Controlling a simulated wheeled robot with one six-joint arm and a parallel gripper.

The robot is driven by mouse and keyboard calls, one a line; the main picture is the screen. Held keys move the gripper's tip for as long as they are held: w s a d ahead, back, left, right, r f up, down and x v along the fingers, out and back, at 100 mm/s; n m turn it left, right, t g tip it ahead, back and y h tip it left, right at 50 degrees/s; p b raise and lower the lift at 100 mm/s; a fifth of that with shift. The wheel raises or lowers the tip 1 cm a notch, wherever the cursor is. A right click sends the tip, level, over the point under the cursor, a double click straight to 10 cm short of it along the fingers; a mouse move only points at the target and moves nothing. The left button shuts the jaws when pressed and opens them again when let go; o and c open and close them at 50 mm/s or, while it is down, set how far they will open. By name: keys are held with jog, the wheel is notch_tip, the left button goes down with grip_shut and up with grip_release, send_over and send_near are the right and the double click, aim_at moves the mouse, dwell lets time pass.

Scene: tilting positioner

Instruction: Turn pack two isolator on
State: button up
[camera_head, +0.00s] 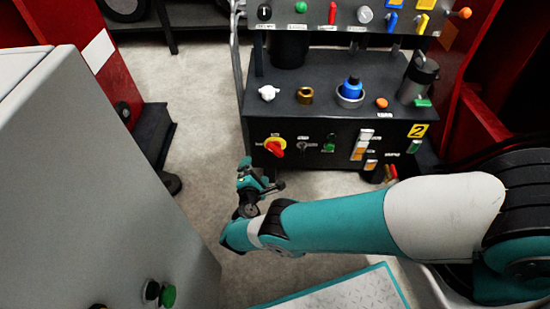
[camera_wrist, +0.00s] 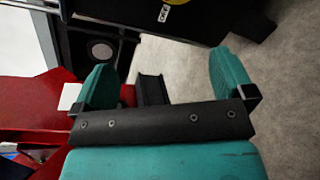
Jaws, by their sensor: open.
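The black pack (camera_head: 340,110) with a yellow "2" plate (camera_head: 417,131) stands at the upper right of the head view. A red rotary handle on a yellow disc, which looks like its isolator (camera_head: 275,147), sits at the left of its front face. The handle lies tilted, and its label is too small to read. My gripper (camera_head: 262,178) is open, just below and left of the isolator in the picture, apart from it. In the wrist view my gripper (camera_wrist: 166,80) has nothing between its teal fingers. A black face with a white label (camera_wrist: 164,13) and a sliver of yellow shows at the top there.
The front face also holds a small key-like switch (camera_head: 303,147), a green button (camera_head: 330,142) and several white and orange switches. A shelf with more controls (camera_head: 350,15) is above. A large grey cabinet (camera_head: 90,170) stands left. Bare floor (camera_head: 205,120) lies between.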

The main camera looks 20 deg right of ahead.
aim_at(275, 153)
jog(key=s+d+f+n+t+b, duration=0.2)
jog(key=s+d+f+n+t, duration=0.15)
jog(key=s+d, duration=0.2)
jog(key=shift+m+g, duration=0.25)
jog(key=shift+g, duration=0.2)
jog(key=b+x, duration=0.4)
jog(key=x, duration=0.1)
jog(key=f+b+x, duration=0.1)
jog(key=b+x, duration=0.3)
jog(key=x, duration=0.1)
jog(key=b+x, duration=0.4)
jog(key=x, duration=0.1)
jog(key=shift+w+a+f+b, duration=0.15)
jog(key=shift+w+a+b, duration=0.1)
jog(key=shift+b, duration=0.15)
jog(key=shift+w+d, duration=0.2)
jog(key=shift+w, duration=0.4)
jog(key=c, duration=0.7)
